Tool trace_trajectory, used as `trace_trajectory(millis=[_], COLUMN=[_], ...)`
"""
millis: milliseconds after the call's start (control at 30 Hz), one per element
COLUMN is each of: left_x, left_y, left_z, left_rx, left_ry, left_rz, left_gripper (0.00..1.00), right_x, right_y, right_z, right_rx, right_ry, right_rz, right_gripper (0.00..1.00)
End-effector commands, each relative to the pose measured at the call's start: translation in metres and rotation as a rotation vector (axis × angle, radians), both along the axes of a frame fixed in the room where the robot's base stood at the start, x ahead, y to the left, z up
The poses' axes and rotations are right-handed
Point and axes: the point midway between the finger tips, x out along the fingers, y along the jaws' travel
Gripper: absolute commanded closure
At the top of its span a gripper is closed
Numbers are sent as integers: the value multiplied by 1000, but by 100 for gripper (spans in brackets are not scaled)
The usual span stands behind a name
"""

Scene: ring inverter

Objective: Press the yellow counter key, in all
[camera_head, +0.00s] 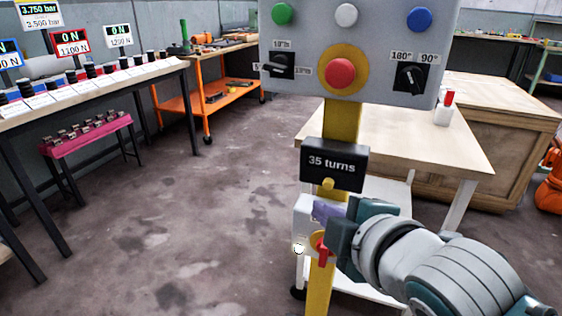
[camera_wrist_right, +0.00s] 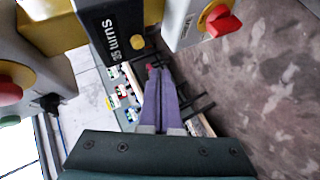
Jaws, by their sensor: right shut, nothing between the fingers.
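The black counter box (camera_head: 335,164) reads "35 turns" and is fixed to the yellow post below the grey control panel. The small yellow counter key (camera_head: 328,184) sticks out at the box's lower edge. Both the box (camera_wrist_right: 112,35) and the key (camera_wrist_right: 137,42) also show in the right wrist view. My right gripper (camera_head: 323,211) is shut and empty, its purple fingers close below the key in the head view. In the wrist view its fingertips (camera_wrist_right: 159,70) appear apart from the key. My left gripper is not in view.
The grey panel (camera_head: 349,20) carries coloured buttons, a red mushroom button (camera_head: 340,73) and two black rotary switches. A white box with a red rotary handle (camera_head: 322,252) sits on the post just below my right gripper. A wooden table (camera_head: 430,140) stands behind.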

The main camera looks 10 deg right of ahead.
Motion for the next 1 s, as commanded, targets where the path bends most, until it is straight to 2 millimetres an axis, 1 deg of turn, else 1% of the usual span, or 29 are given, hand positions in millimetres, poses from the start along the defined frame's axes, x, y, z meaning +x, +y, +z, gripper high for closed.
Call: trace_trajectory(millis=[33,100,300,1000], left_x=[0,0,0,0], left_y=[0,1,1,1], left_z=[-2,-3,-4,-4], left_rx=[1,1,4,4], left_ry=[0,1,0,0], left_rz=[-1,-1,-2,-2], left_gripper=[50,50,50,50], right_x=[6,11,21,22], right_y=[-3,-7,-14,-15], right_z=[-1,-1,0,0], right_rx=[-3,-3,-2,0], right_ry=[-3,-2,-1,0], right_rz=[2,2,1,0], right_gripper=[100,100,100,100])
